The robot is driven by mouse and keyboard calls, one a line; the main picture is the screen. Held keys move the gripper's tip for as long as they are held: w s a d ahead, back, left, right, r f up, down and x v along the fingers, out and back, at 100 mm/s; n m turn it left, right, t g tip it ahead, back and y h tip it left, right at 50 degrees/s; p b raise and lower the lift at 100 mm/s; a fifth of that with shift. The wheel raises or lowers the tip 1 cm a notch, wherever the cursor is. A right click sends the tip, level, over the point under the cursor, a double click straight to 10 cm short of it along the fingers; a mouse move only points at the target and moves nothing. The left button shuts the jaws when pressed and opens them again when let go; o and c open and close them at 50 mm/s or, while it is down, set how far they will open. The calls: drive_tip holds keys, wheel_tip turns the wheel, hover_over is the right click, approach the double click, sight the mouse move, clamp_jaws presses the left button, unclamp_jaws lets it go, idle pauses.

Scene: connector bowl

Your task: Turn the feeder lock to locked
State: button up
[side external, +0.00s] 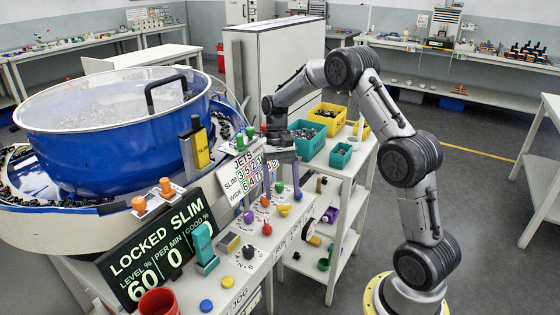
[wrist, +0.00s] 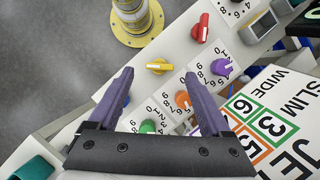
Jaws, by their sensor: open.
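My gripper (side external: 284,186) is open and empty above the control panel, its purple fingers pointing down. In the wrist view my gripper (wrist: 158,75) has a yellow knob (wrist: 159,67) between and just beyond its fingertips; contact cannot be told. The yellow knob (side external: 285,210) is near the panel's right edge, with a red knob (side external: 267,229) nearer the display. The red knob (wrist: 200,27) is above right in the wrist view. No label marks which control is the feeder lock. The black display (side external: 155,250) reads LOCKED SLIM, level 60, per min 0.
An orange knob (wrist: 183,99), a purple knob (wrist: 221,67) and a green knob (wrist: 147,126) stand close by on numbered dials. A blue bowl feeder (side external: 110,130) is at left. A white JETS card (side external: 236,172) stands behind the panel. Bins (side external: 307,140) are on the shelf.

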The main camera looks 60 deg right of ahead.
drive_tip(key=v, duration=1.1)
drive_tip(key=shift+a, duration=0.1)
